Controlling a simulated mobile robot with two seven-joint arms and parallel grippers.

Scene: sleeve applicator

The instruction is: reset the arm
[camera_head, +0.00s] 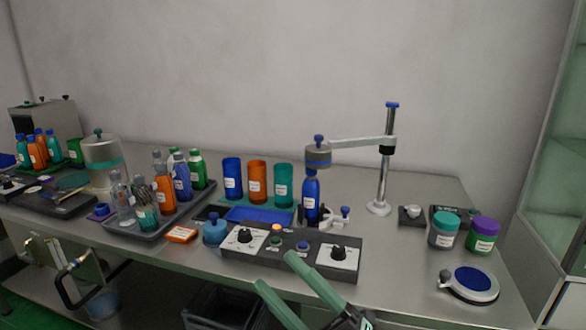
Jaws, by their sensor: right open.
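The applicator's arm (355,143) is a pale horizontal bar clamped to an upright chrome post (384,170) with a blue cap. Its left end carries a grey round head (318,155) with a blue knob. The head is directly above a blue bottle (311,197) that stands upright at a white clamp-like holder (334,218); I cannot tell whether they touch. My right gripper (276,272) reaches in from the bottom with its green fingers apart and nothing between them. It is low in front of the control box, well below the arm. My left gripper is not in view.
A dark control box (290,254) with dials and buttons lies along the front edge. Blue, orange and teal cups (257,181) stand behind it. A tray of bottles (151,224) is at left. Jars (483,237) and a round blue pad (471,283) are at right.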

